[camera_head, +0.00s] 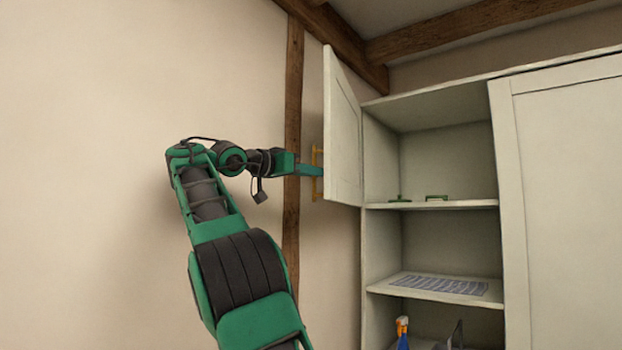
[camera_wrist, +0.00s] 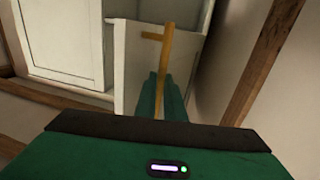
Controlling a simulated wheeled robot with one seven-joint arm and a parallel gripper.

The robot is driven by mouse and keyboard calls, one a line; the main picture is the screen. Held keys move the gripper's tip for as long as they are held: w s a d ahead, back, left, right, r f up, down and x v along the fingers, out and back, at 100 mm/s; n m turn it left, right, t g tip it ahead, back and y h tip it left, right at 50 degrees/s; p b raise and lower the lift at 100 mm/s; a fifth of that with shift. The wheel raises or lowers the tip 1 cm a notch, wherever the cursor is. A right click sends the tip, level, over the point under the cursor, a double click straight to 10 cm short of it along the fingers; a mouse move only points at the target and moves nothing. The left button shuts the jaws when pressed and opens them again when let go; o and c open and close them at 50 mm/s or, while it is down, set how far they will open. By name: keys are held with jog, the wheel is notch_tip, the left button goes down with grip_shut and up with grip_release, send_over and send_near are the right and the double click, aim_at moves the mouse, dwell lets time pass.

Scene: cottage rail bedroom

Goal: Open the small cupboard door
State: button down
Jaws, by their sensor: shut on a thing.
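The small cupboard door (camera_head: 342,130) is pale and stands swung wide open at the left side of the cupboard (camera_head: 430,203). A yellow-brown bar handle (camera_head: 315,160) is on its outer face. My gripper (camera_head: 312,171) reaches the handle from the left and is shut on it. In the wrist view the green fingers (camera_wrist: 163,100) are around the handle (camera_wrist: 168,50), with the door panel (camera_wrist: 132,60) behind.
A closed larger door (camera_head: 570,200) is at right. The wall with a wooden post (camera_head: 292,120) is close behind my arm.

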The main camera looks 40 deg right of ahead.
jog(key=shift+w+r, duration=0.1)
jog(key=shift+r, duration=0.1)
dwell(0.3)
jog(key=c, duration=1.8)
grip_release()
jog(key=shift+c, duration=0.2)
jog(key=shift+a, duration=0.1)
jog(key=w+a, duration=0.1)
jog(key=a, duration=0.9)
jog(key=shift+a, duration=0.35)
